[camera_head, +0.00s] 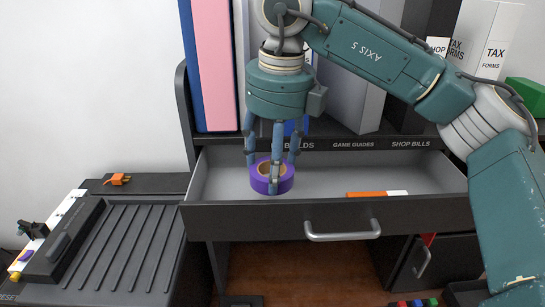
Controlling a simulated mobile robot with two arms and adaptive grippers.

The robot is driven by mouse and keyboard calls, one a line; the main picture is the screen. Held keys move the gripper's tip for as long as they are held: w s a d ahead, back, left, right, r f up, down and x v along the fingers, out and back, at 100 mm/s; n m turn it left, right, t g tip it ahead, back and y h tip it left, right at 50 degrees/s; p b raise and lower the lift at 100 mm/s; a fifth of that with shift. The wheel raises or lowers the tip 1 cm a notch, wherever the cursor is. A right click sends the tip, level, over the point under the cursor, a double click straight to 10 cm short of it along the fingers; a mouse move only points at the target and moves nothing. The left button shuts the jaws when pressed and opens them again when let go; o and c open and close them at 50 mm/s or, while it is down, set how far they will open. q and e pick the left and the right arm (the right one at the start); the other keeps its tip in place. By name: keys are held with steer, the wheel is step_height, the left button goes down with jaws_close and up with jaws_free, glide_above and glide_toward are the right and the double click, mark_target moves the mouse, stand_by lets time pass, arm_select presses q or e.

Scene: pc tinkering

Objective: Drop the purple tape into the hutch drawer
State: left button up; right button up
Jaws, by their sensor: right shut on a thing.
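The purple tape (262,184) is a roll with a tan core, inside the open hutch drawer (400,219) at its left part. My right gripper (272,178) points straight down from above and is shut on the tape, with one finger in front of the roll. I cannot tell whether the roll touches the drawer floor. The drawer is dark outside and light grey inside, pulled out, with a metal handle on its front. My left gripper is not in view.
An orange and white item (376,194) lies in the drawer right of the tape. Books and binders (214,65) stand on the shelf above. A ribbed dark unit (125,245) with an orange plug (118,179) is at left.

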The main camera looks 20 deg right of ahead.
steer(key=shift+f, duration=0.25)
steer(key=o, duration=1.3)
step_height(320, 180, up, 8)
steer(key=s+p, duration=0.1)
steer(key=p, duration=0.1)
steer(key=shift+p, duration=0.3)
steer(key=shift+d+f, duration=0.1)
